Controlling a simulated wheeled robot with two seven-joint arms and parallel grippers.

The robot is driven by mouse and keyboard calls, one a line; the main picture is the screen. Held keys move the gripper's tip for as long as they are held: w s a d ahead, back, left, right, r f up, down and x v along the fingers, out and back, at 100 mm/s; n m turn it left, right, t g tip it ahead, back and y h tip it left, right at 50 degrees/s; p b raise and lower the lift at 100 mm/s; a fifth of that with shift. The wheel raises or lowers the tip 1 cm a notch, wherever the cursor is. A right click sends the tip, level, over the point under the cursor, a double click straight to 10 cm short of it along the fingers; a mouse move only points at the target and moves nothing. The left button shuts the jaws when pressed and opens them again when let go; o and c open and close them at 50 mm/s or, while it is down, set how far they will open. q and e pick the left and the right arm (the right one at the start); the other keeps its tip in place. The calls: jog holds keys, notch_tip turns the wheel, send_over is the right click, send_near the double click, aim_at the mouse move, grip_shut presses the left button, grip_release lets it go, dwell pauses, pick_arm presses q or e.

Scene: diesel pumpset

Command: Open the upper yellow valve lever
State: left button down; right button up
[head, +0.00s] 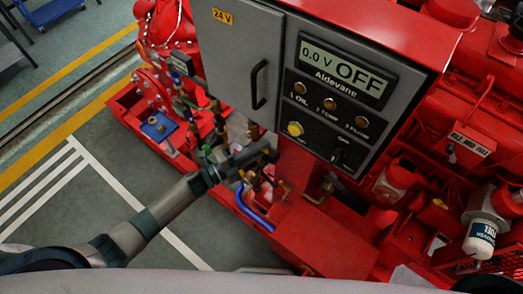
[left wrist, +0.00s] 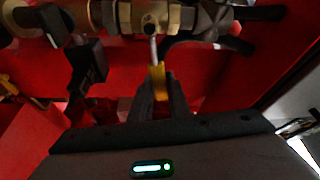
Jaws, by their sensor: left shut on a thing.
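In the left wrist view the yellow valve lever (left wrist: 158,76) hangs down from a brass valve (left wrist: 150,17) on a horizontal run of pipe fittings. The dark fingers of my left gripper (left wrist: 157,97) are shut on its lower part, one on each side. In the head view my left gripper (head: 257,153) reaches in from the left, among the fittings below the grey control cabinet. The lever is hidden there by the gripper and the fittings. I cannot tell from these views whether it is the upper of several levers. My right gripper is not in view.
The grey control cabinet (head: 232,62), its display reading 0.0 V and OFF, stands close above the gripper. A black box-shaped part (left wrist: 87,66) hangs left of the lever. A blue hose (head: 250,212) curves below the gripper. Open floor (head: 110,185) lies to the left.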

pick_arm(q)
jog(key=n+b, duration=0.1)
jog(key=r+n+t, duration=0.1)
jog(key=n, duration=0.1)
jog(key=a+r+n+b, duration=0.1)
jog(key=shift+w+r+n+t+h+b, duration=0.1)
jog(key=shift+w+n+t+h+b, duration=0.15)
jog(key=shift+n+t+h+b, duration=0.05)
jog(key=n, duration=0.1)
jog(key=r+n+t+b, duration=0.1)
jog(key=n, duration=0.1)
jog(key=w+a+n+t, duration=0.1)
jog(key=shift+a+r+n+b, duration=0.1)
jog(key=shift+r+n+b, duration=0.2)
jog(key=shift+r+b, duration=0.1)
jog(key=shift+w+a+r+n+t+y+b, duration=0.35)
jog(key=shift+a+n+t+y, duration=0.35)
jog(key=shift+n, duration=1.2)
jog(key=shift+w+a+r+n+t+y+b, duration=0.3)
jog(key=shift+w+a+n+t+y, duration=0.3)
jog(key=shift+n, duration=1.3)
jog(key=shift+w+a+r+n+t+y+b, duration=0.45)
jog(key=shift+a+n+t, duration=0.35)
jog(key=shift+n, duration=1.1)
jog(key=shift+s+d+f+y, duration=0.1)
jog(key=shift+f+y, duration=0.05)
jog(key=shift+y, duration=0.1)
jog(key=c, duration=1.7)
grip_release()
jog(key=shift+s, duration=0.1)
